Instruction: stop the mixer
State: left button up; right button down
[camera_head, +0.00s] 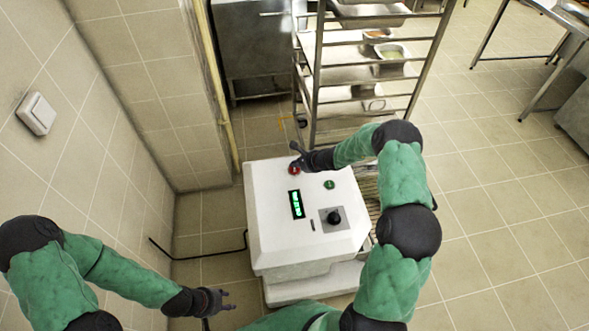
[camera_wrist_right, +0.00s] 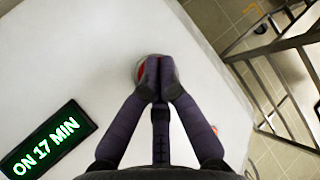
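The mixer (camera_head: 266,225) is a white machine with a sloped control top. Its green display (camera_head: 296,204) reads "ON 17 MIN" in the right wrist view (camera_wrist_right: 47,140). A red button (camera_head: 294,169) sits near the top's far edge, a green button (camera_head: 329,184) to its right, and a black knob (camera_head: 334,217) lower down. My right gripper (camera_head: 297,157) is at the red button. In the right wrist view its fingertips (camera_wrist_right: 157,72) are together and cover most of the red button (camera_wrist_right: 139,68); contact is unclear. My left gripper (camera_head: 226,299) is low at the left, apart from the mixer, fingers spread and empty.
A metal rack (camera_head: 318,75) with trays stands behind the mixer. A tiled wall with a white switch (camera_head: 37,112) is at the left. A black cable (camera_head: 205,256) runs from the mixer to the wall. The tiled floor (camera_head: 500,215) at the right is clear.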

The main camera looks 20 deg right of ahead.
aim_at(296, 170)
jog(key=shift+f+b, duration=0.4)
jog(key=shift+b, duration=0.25)
jog(key=shift+f+b, duration=0.4)
jog(key=shift+b, duration=0.1)
dwell(0.8)
dwell(0.4)
jog(key=shift+r+p, duration=0.4)
jog(key=shift+r, duration=0.55)
jog(key=shift+r+p, duration=1.6)
jog(key=shift+r, duration=0.8)
